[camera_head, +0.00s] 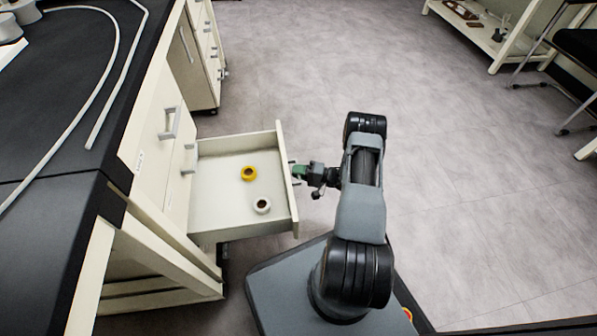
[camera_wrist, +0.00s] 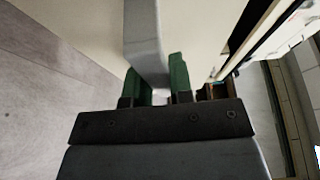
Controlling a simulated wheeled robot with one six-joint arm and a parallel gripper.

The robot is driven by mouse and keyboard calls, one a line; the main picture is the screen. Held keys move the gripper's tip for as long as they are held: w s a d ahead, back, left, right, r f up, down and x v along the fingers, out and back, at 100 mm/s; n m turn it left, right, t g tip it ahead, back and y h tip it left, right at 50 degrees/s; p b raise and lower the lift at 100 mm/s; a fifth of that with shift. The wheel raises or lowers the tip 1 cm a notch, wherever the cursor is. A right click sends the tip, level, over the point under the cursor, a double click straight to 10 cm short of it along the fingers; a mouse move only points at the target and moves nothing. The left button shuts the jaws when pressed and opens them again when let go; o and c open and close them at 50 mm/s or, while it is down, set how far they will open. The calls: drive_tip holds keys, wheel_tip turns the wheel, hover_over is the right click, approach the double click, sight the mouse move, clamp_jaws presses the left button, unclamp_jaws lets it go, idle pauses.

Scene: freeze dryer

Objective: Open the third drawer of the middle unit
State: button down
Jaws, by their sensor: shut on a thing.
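A cream drawer (camera_head: 283,190) of the unit under the black bench stands pulled out, with its inside showing. My gripper (camera_head: 297,171) is at the outer face of the drawer front. In the wrist view, the green fingers of my gripper (camera_wrist: 160,88) are shut on the grey drawer handle (camera_wrist: 146,42). I cannot tell from these views which drawer in the stack this is.
A closed drawer front with a handle (camera_head: 170,122) sits above and left of the open drawer. A black bench top (camera_head: 60,120) with white tubing runs along the left. Grey floor (camera_head: 450,160) is free to the right. A white shelf (camera_head: 480,35) stands at the far right.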

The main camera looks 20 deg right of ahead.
drive_tip(key=c, duration=1)
unclamp_jaws()
drive_tip(key=shift+s+d, duration=0.1)
drive_tip(key=p+v, duration=0.3)
drive_tip(key=v, duration=1)
drive_tip(key=shift+s+d, duration=0.2)
